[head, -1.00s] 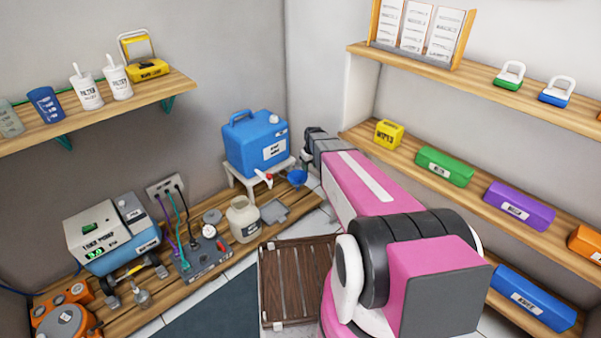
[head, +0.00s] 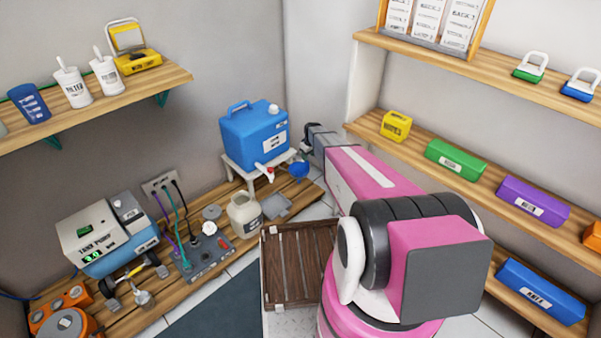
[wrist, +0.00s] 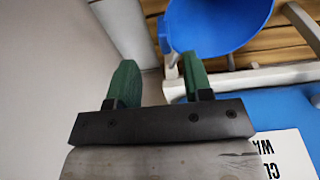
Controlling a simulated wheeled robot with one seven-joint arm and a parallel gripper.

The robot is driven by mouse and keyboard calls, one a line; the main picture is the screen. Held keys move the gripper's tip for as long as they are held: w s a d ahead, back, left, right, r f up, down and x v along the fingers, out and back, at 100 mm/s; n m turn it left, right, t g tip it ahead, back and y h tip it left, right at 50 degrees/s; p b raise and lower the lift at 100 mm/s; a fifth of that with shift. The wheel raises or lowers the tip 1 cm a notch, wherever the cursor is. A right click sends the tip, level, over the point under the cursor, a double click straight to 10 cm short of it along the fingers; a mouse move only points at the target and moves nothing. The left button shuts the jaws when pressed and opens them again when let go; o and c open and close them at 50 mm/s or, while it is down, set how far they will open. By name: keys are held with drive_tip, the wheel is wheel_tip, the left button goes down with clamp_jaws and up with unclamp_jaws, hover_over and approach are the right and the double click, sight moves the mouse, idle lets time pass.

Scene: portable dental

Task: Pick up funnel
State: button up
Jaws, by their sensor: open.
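The blue funnel (head: 299,170) is at the right end of the white stand, just right of the blue water container's red tap. In the wrist view the funnel (wrist: 222,22) is large at the top, its wide bowl near my right fingertip. My gripper (wrist: 155,80) has two green fingers set apart with nothing held between them. A narrow blue part of the funnel shows at the bowl's left edge, close to the right finger; I cannot tell if they touch. In the head view my gripper (head: 306,145) is mostly hidden at the far end of my arm, beside the blue container.
The blue water container (head: 254,136) stands on a white stand (head: 238,170) on the low wooden bench. A shelf with coloured boxes (head: 456,163) runs along the right wall. A cream jug (head: 244,215) stands in front. A brown slatted crate (head: 300,265) is below.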

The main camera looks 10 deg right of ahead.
drive_tip(key=f, duration=0.5)
drive_tip(key=shift+s+a, duration=0.1)
drive_tip(key=shift+a, duration=0.3)
drive_tip(key=shift+c, duration=0.3)
clamp_jaws()
